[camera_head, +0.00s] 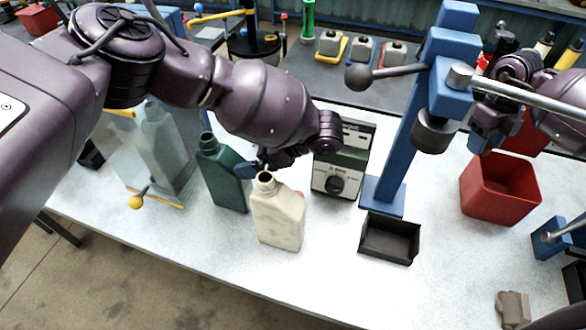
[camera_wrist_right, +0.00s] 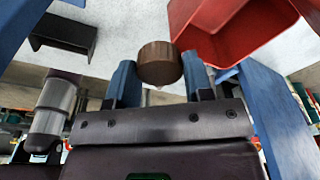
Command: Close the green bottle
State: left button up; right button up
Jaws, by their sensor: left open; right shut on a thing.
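The dark green bottle (camera_head: 226,178) stands upright on the white table, and its mouth looks open. A cream bottle (camera_head: 278,216) stands in front and to the right of it, also with an open mouth. My left gripper (camera_head: 257,168) is open beside the green bottle's right side, just behind the cream bottle's neck; its fingers are partly hidden. My right gripper (camera_head: 484,142) is raised near the red bin. In the right wrist view it (camera_wrist_right: 160,82) is shut on a round brown cap-like piece (camera_wrist_right: 159,62) between its blue fingertips.
A blue press (camera_head: 402,130) with a long lever stands between my arms. A black tray (camera_head: 389,240) lies before it and a grey-green device (camera_head: 341,160) beside it. The red bin (camera_head: 490,205) is at right. A clear panel (camera_head: 150,150) stands left of the bottles.

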aim_at(230, 156)
pick_arm(q)
jog(key=shift+w+a+f, duration=0.1)
jog(key=shift+a+f, duration=0.25)
jog(key=shift+a, duration=0.3)
jog(key=shift+p+x, duration=0.45)
jog(key=shift+x, duration=2.15)
jog(key=shift+r, duration=0.2)
grip_shut()
